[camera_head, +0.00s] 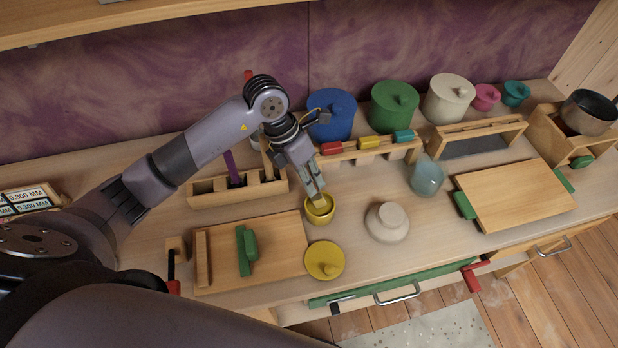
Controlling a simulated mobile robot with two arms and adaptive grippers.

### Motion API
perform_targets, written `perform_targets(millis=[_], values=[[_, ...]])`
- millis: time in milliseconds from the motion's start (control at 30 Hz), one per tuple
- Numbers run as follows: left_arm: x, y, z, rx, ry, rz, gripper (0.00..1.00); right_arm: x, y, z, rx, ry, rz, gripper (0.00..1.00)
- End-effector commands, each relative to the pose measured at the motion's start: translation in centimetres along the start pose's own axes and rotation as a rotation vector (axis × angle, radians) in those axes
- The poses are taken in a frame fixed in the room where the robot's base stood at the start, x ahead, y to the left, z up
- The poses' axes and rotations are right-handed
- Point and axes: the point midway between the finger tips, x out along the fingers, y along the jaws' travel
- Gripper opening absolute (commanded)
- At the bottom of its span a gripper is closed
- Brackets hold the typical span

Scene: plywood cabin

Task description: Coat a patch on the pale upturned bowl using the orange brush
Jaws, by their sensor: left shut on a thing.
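The pale upturned bowl (388,222) sits on the worktop right of centre, with a smaller round foot on top. My left gripper (314,184) points down and is shut on the brush (319,201), of which only a small tan-orange part shows below the fingers. The lower end of the brush is at or inside the mouth of a small yellow pot (320,215), left of the bowl. The fingers hide most of the brush, and I cannot tell whether its tip touches the pot's inside. My right gripper is not in view.
A yellow lid (324,260) lies in front of the pot. A cutting board (285,225) with a green-handled tool (247,250) is at left. A bluish glass flask (426,177) stands behind the bowl. Another board (515,195) is at right. Lidded pots line the back.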

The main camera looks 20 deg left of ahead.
Motion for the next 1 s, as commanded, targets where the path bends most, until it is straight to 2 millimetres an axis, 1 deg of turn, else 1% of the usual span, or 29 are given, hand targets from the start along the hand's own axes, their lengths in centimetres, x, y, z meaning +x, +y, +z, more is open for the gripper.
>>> perform_targets(millis=[400,533,667,1000], values=[[0.2,0.0,-0.2,-0.001,0.006,0.000,0.00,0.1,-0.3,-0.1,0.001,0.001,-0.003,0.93],[0.0,0.0,-0.2,-0.001,0.007,0.000,0.00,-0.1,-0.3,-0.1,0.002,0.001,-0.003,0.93],[-0.8,-0.2,0.0,-0.001,0.005,0.001,0.00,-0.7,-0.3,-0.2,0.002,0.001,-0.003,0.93],[-3.5,-1.1,0.6,0.000,0.002,0.001,0.00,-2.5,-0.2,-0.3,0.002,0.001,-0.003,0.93]])
